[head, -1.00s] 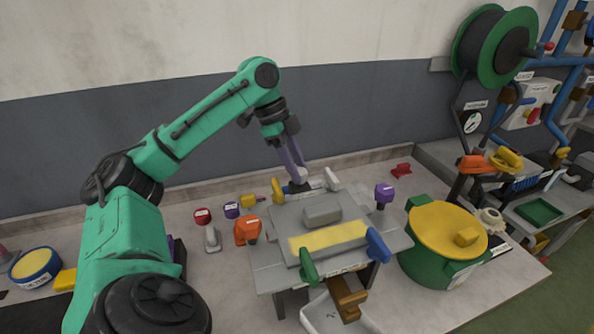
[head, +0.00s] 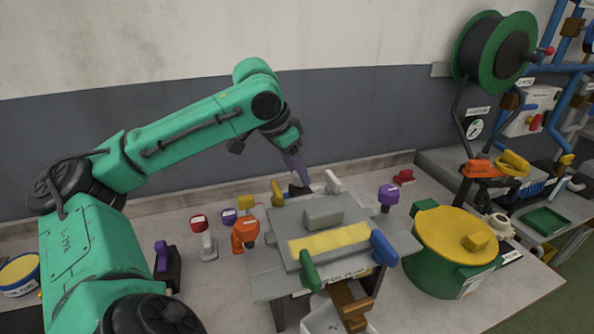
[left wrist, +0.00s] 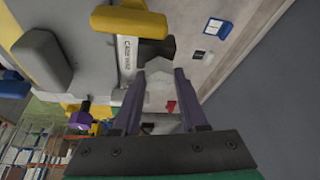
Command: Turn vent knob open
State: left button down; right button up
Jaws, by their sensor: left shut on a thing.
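My left gripper (head: 303,181) is at the far edge of the grey fixture (head: 262,262), pointing down at a small dark knob (head: 296,190). My right gripper is not in view.
A white lever (head: 333,182) and a yellow clamp handle (head: 277,192) flank the knob closely. Orange (head: 244,232), blue (head: 383,247), green (head: 309,270) and purple (head: 388,194) handles stand around the fixture. A green pot with yellow lid (head: 450,228) is right.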

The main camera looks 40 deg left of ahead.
pick_arm(q)
jog(key=shift+r+n+y, duration=0.1)
jog(key=shift+n+y, duration=0.2)
jog(key=shift+n, duration=0.5)
jog(key=shift+c, duration=2.2)
grip_release()
jog(key=p+v, duration=0.4)
jog(key=v, duration=1)
jog(key=shift+s+r+p, duration=0.2)
jog(key=shift+s+p, duration=0.05)
jog(key=shift+p, duration=0.15)
jog(key=shift+d, duration=0.15)
